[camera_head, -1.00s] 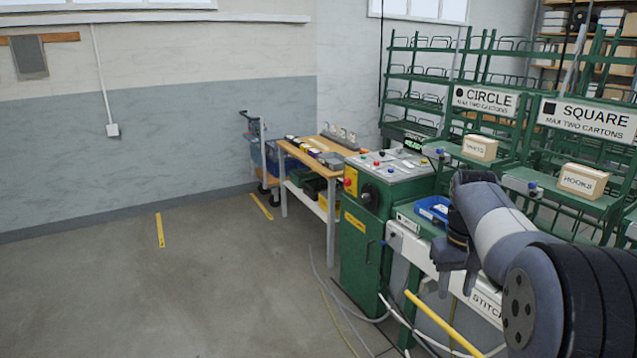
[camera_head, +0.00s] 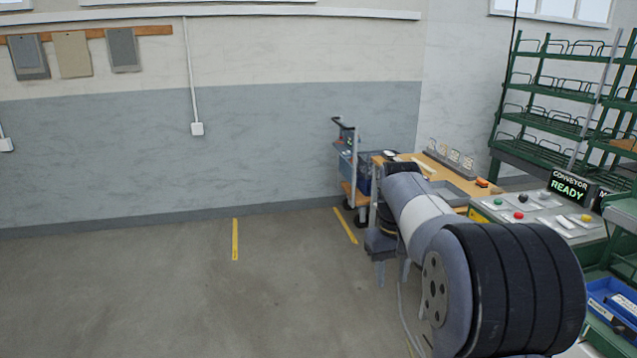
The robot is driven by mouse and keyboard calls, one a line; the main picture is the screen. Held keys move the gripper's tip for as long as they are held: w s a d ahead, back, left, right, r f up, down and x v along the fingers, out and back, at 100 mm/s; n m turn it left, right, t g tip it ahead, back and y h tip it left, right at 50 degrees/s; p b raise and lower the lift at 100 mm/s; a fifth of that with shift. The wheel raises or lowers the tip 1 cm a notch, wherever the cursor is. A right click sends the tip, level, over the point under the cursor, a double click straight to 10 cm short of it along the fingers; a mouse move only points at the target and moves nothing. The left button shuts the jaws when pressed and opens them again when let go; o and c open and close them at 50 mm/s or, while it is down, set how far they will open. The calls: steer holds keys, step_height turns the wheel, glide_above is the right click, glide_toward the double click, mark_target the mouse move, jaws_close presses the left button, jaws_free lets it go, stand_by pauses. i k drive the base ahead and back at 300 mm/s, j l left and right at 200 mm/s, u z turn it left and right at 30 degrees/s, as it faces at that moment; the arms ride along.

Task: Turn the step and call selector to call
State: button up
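The green control console (camera_head: 560,229) is at the right, with a light top panel. On it I see a green button (camera_head: 498,202), a red button (camera_head: 519,215), a small black knob (camera_head: 523,198) and white switches. Labels are too small to read, so I cannot tell which control is the step and call selector or how it is set. My gripper (camera_head: 380,245) is at the end of my arm, left of the console and apart from it. My arm hides the console's front left part.
A lit display (camera_head: 570,187) reads CONVEYOR READY. A wooden table (camera_head: 450,190) and a cart (camera_head: 350,175) stand behind my arm. A blue tray (camera_head: 608,305) is at lower right, with green racks (camera_head: 560,90) behind. The floor at left is clear, with yellow strips (camera_head: 235,240).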

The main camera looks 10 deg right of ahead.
mark_target(523, 198)
steer(key=i+z, duration=0.3)
steer(key=i, duration=0.25)
steer(key=i+z, duration=0.3)
steer(key=i, duration=0.3)
steer(key=i+j+z, duration=0.3)
steer(key=i, duration=0.25)
steer(key=i+l+z, duration=0.1)
steer(key=i+z, duration=0.3)
steer(key=i+j+z, duration=0.1)
steer(key=i+z, duration=0.3)
steer(key=i, duration=0.2)
steer(key=i+j+z, duration=0.2)
steer(key=i+z, duration=0.25)
steer(key=i, duration=0.05)
